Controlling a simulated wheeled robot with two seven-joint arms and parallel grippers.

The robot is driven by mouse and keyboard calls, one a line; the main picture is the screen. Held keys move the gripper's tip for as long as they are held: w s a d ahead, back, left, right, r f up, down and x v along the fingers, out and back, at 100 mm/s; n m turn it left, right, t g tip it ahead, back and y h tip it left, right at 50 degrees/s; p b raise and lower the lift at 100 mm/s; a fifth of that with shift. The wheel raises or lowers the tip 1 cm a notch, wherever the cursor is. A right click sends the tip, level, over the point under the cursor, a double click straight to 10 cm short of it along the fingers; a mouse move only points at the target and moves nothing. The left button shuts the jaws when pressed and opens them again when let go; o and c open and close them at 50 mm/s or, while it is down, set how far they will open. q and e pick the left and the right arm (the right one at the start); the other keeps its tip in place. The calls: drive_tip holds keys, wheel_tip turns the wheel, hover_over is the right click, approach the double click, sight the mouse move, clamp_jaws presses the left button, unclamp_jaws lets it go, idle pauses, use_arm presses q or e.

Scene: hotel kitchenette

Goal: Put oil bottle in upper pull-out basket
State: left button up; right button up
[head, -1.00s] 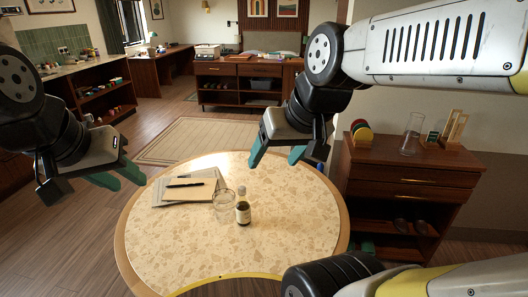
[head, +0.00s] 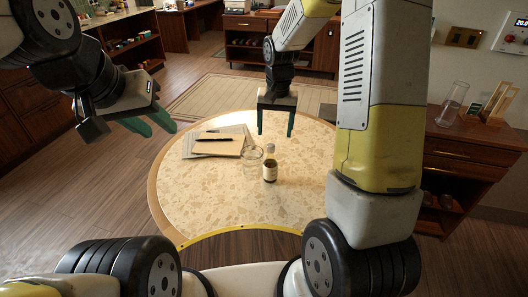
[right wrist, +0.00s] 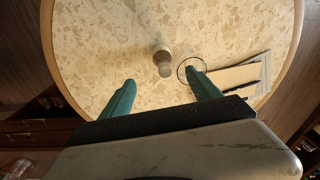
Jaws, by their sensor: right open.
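The oil bottle (head: 270,168), small and dark with a pale label, stands upright on the round table (head: 200,208). In the right wrist view the bottle (right wrist: 163,58) is seen from above, between and beyond the fingertips. My right gripper (head: 275,131) points down, open and empty, over the far part of the table behind the bottle; its teal fingers (right wrist: 160,82) are apart. My left gripper (head: 160,129) is open and empty, left of the table and clear of it. I cannot make out a pull-out basket in these views.
A clear glass (head: 252,160) stands just left of the bottle. Papers with a pen (head: 215,143) lie farther left. A wooden cabinet (head: 465,160) at right bears a glass vase (head: 452,105) and a wooden rack (head: 497,103). The table's near part is bare.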

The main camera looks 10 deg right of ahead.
hover_over(271, 156)
drive_tip(key=w, duration=0.1)
drive_tip(key=shift+g, duration=0.4)
wheel_tip(271, 156, down, 7)
drive_tip(key=shift+r, duration=0.15)
wheel_tip(271, 156, down, 7)
drive_tip(key=shift+f, duration=0.2)
clamp_jaws()
